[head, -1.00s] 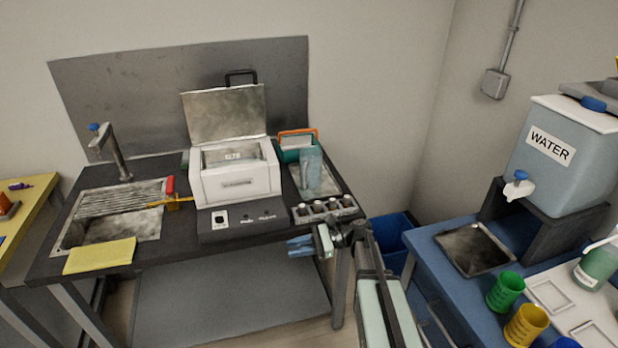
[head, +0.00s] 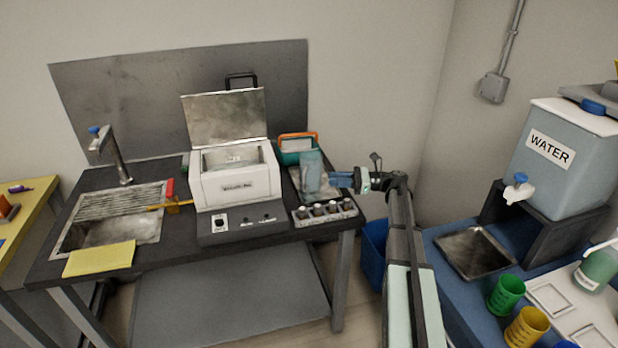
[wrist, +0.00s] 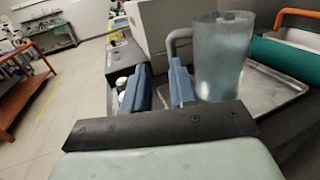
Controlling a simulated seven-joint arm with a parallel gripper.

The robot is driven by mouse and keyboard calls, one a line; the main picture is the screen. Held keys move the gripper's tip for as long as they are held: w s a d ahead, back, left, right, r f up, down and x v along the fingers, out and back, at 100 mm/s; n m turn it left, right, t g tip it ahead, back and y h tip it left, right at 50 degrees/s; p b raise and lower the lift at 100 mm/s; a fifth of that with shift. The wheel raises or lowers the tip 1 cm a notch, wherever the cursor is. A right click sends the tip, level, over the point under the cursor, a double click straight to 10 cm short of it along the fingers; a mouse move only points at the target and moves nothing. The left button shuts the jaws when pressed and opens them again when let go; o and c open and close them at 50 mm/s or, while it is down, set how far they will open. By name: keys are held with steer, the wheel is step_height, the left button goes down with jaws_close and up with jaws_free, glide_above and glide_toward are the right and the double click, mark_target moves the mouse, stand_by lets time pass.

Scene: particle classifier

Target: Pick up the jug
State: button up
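The jug (head: 311,174) is a clear, pale-blue vessel standing upright on a metal tray (head: 325,192) at the right end of the dark bench. In the wrist view the jug (wrist: 220,62) stands right of centre, with its handle (wrist: 172,40) facing left. My gripper (head: 338,180) is level beside the jug, on its right in the head view. In the wrist view my gripper (wrist: 160,78) shows two blue fingers apart with nothing between them. The right finger appears close to the handle; whether they touch I cannot tell.
A teal box with an orange handle (head: 298,142) stands behind the jug. A white machine with its lid up (head: 236,185) is to the left. A rack of small containers (head: 325,212) sits in front of the tray. A blue bin (head: 373,255) stands below, right of the bench.

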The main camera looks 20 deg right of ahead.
steer(key=shift+d+f+m+t+h, duration=0.3)
steer(key=shift+d+f+t, duration=0.1)
steer(key=shift+d+f, duration=0.65)
glide_toward(304, 178)
steer(key=a, duration=0.1)
steer(key=w+a+f, duration=0.1)
steer(key=a, duration=0.1)
steer(key=shift+w+a+f, duration=0.1)
steer(key=shift+w+f, duration=0.15)
steer(key=shift+w, duration=0.1)
steer(key=shift+x, duration=3.25)
steer(key=shift+w+r, duration=0.15)
jaws_close()
